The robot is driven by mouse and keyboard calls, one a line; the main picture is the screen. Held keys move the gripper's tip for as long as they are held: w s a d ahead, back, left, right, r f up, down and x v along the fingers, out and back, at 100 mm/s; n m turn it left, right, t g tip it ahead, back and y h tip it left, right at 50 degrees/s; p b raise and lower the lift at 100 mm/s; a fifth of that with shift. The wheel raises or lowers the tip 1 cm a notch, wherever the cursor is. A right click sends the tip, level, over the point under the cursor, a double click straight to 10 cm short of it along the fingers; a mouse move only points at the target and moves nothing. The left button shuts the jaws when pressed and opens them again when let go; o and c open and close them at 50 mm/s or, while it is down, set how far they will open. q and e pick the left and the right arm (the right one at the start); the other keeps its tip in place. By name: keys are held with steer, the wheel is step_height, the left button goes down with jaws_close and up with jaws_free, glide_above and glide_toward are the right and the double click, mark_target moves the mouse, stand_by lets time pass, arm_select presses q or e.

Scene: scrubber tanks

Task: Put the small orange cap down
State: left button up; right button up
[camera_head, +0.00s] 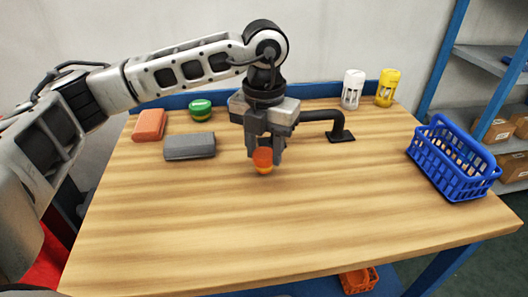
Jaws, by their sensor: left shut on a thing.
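My left gripper (265,152) reaches in from the left, points down and is shut on the small orange cap (263,160). The cap is round and orange with a lighter yellow-orange lower edge. It is held between the fingertips over the middle of the wooden table (300,225). I cannot tell whether its underside touches the tabletop. My right gripper is not in view.
Left of the gripper lie a grey block (190,146), an orange block (149,125) and a green-lidded round thing (201,109). Behind right are a black bracket (338,130), a white container (352,90) and a yellow one (387,88). A blue basket (452,160) stands right. The front is clear.

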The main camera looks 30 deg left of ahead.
mark_target(264, 153)
arm_select(q)
steer(key=shift+f, duration=0.75)
steer(key=shift+f, duration=0.25)
steer(key=o, duration=1.1)
steer(key=shift+r, duration=0.1)
step_height(264, 153, up, 12)
steer(key=shift+r, duration=0.2)
steer(key=shift+s+f, duration=0.1)
